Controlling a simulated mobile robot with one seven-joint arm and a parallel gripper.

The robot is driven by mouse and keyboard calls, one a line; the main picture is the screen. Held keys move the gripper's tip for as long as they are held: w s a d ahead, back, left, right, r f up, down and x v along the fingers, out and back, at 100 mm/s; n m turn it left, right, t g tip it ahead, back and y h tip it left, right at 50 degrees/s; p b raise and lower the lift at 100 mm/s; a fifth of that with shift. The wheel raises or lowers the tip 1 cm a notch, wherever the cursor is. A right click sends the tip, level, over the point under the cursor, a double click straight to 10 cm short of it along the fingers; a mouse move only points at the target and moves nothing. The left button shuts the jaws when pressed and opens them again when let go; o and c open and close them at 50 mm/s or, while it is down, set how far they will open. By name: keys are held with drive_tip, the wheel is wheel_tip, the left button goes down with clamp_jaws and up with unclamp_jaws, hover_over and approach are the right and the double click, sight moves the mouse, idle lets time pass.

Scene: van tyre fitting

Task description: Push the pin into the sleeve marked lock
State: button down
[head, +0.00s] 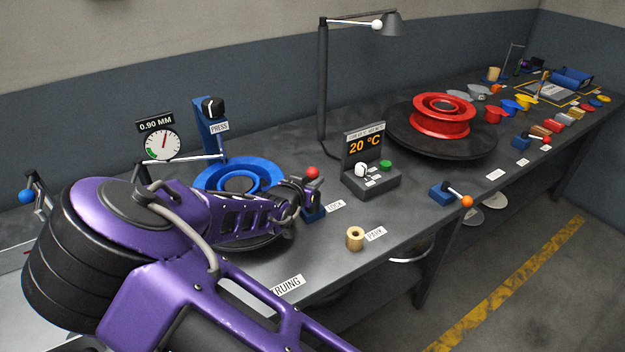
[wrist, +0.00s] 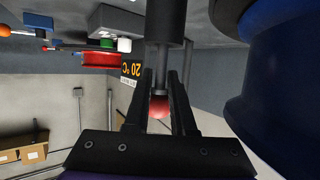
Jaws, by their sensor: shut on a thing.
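My gripper (head: 308,190) is at the LOCK station near the bench's front, shut on the red-knobbed pin. The red knob (head: 313,172) shows just above the fingers in the head view. In the wrist view the pin's red end (wrist: 159,107) sits between the two fingers (wrist: 166,72), in line with a grey shaft and a dark cylinder. A blue block (head: 315,214) stands below the gripper beside the LOCK label (head: 335,205). The fingers hide the sleeve's mouth, so I cannot tell how deep the pin is.
A blue wheel rim (head: 210,177) lies left behind my gripper, partly covered by my arm. A tan sleeve (head: 355,238) stands by the PARK label (head: 375,233). A temperature box (head: 371,182) reading 20 °C and a lamp post (head: 323,90) stand behind. A dial (head: 161,144) reads 0.90 MM.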

drive_tip(key=shift+f+b, duration=0.55)
drive_tip(key=shift+f, duration=0.35)
drive_tip(key=c, duration=0.7)
unclamp_jaws()
drive_tip(key=shift+s, duration=0.1)
drive_tip(key=p+v, duration=0.3)
drive_tip(key=v, duration=1.4)
drive_tip(key=shift+s+a+p, duration=0.1)
drive_tip(key=shift+s+p, duration=0.05)
drive_tip(key=shift+p, duration=0.15)
